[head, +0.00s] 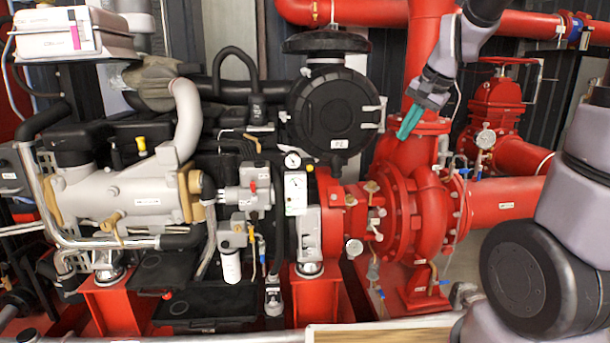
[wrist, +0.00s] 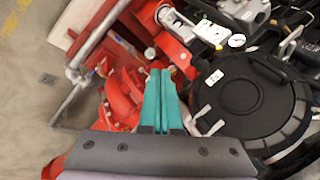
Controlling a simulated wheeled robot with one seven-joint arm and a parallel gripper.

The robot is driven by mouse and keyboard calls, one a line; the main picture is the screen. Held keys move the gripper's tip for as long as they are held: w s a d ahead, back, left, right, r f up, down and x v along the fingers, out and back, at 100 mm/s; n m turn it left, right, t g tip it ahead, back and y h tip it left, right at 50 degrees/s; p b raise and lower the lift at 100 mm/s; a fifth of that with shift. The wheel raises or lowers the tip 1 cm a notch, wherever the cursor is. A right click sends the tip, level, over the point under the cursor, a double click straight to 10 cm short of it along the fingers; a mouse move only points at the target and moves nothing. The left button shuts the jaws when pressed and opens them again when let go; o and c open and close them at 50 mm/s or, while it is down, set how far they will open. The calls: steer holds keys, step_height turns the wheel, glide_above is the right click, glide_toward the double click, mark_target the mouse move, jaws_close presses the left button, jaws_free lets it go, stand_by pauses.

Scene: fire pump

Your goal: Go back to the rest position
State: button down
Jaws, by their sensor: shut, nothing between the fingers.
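My gripper (head: 410,122) hangs from my arm at the upper right of the head view, in front of the red pump's upper pipe. Its teal fingers lie together with nothing between them. They also show in the wrist view (wrist: 161,95), closed side by side. The red pump (head: 420,210) is below and behind the gripper in the head view, and its red casing shows left of the fingers in the wrist view (wrist: 122,98). I cannot tell whether the fingertips touch the pipe.
The engine's round black cover (head: 342,110) is left of the gripper and appears close in the wrist view (wrist: 250,97). Pressure gauges (head: 486,139) and a red valve (head: 495,100) stand to the right. A metal rail (wrist: 75,90) and bare floor (wrist: 35,110) show left in the wrist view.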

steer(key=s+r+n+t, duration=0.1)
steer(key=s+r+n, duration=0.1)
steer(key=s, duration=0.6)
steer(key=s+r+n+t, duration=0.1)
steer(key=s+r, duration=0.3)
steer(key=s, duration=0.5)
steer(key=shift+s+d+r+n+h, duration=0.25)
steer(key=shift+s+d+n+h, duration=0.05)
steer(key=shift+d+n+h, duration=0.1)
steer(key=shift+w+a, duration=0.1)
steer(key=shift+w, duration=0.05)
